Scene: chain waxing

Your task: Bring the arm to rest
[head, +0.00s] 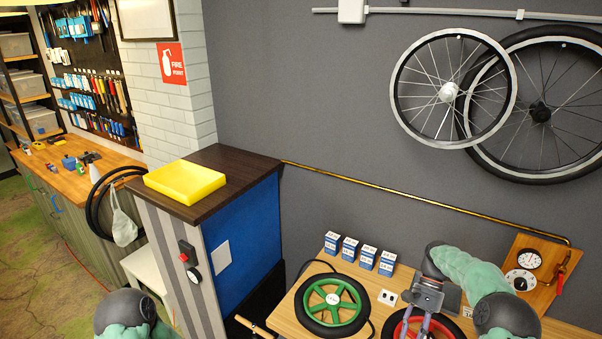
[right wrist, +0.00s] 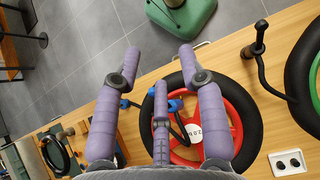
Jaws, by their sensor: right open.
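My right arm comes into the head view at the lower right, teal with dark joints. Its gripper (head: 426,325) points down over a red-rimmed wheel (head: 394,327) on the wooden bench. In the right wrist view the two purple fingers of the gripper (right wrist: 158,64) are spread wide with nothing between their tips. The red wheel (right wrist: 238,129) with its black tyre lies behind them, partly hidden by the fingers. I cannot tell how far above it the gripper is. Part of my left arm shows at the bottom left of the head view; its gripper is outside the frame.
A green-rimmed wheel (head: 311,308) lies left of the red one. Several small blue-and-white boxes (head: 350,249) stand behind it. Gauges on a wooden board (head: 541,262) are at the right. A yellow tray (head: 186,181) sits on a dark-topped cabinet (head: 232,166). A black-handled tool (right wrist: 259,45) stands on the bench.

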